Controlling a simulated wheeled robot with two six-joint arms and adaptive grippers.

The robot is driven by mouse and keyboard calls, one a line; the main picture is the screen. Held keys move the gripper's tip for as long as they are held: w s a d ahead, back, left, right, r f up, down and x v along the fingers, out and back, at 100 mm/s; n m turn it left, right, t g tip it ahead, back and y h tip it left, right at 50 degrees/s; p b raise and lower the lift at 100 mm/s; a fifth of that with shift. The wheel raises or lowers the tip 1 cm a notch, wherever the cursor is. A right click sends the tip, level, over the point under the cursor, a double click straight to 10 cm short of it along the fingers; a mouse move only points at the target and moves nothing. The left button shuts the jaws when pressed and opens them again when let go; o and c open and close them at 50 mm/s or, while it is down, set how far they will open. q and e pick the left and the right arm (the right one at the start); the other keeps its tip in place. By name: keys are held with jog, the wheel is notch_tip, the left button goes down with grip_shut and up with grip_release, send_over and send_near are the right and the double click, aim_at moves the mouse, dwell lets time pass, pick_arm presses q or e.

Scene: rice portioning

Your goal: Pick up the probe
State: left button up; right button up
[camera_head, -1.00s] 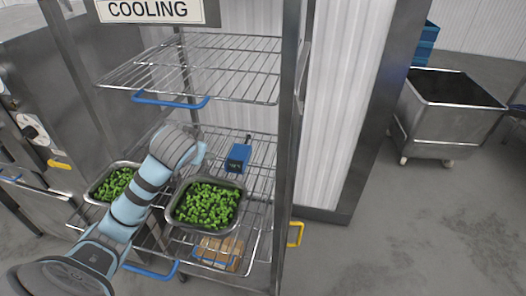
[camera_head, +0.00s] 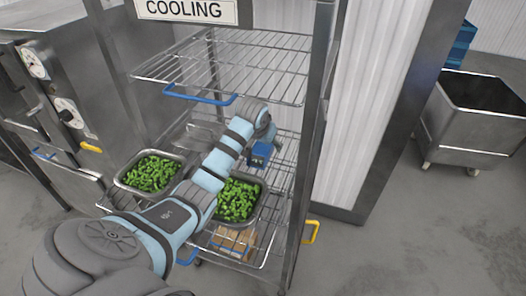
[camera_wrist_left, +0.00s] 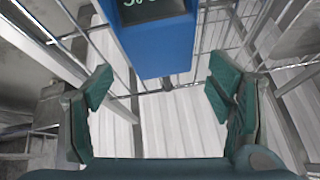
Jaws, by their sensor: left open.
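The probe is a blue box with a dark display, seen on the wire shelf of the cooling rack in the head view (camera_head: 261,153). It also shows large at the top of the left wrist view (camera_wrist_left: 160,45), with part of its display cut off by the frame edge. My left gripper (camera_wrist_left: 160,85) is open, with its two teal fingers spread apart on either side below the probe in that picture. Nothing is held between the fingers. In the head view my left arm reaches in to the shelf, and its wrist hides most of the gripper.
Two metal trays of green vegetables, left (camera_head: 150,174) and right (camera_head: 240,200), sit on the same shelf, the right one partly behind my arm. An upper wire shelf (camera_head: 235,65) hangs above. A brown box (camera_head: 235,240) lies below. A steel cart (camera_head: 475,130) stands at right.

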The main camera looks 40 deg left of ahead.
pick_arm(q)
jog(key=shift+x, duration=1.25)
jog(key=shift+s, duration=0.1)
jog(key=c, duration=1.3)
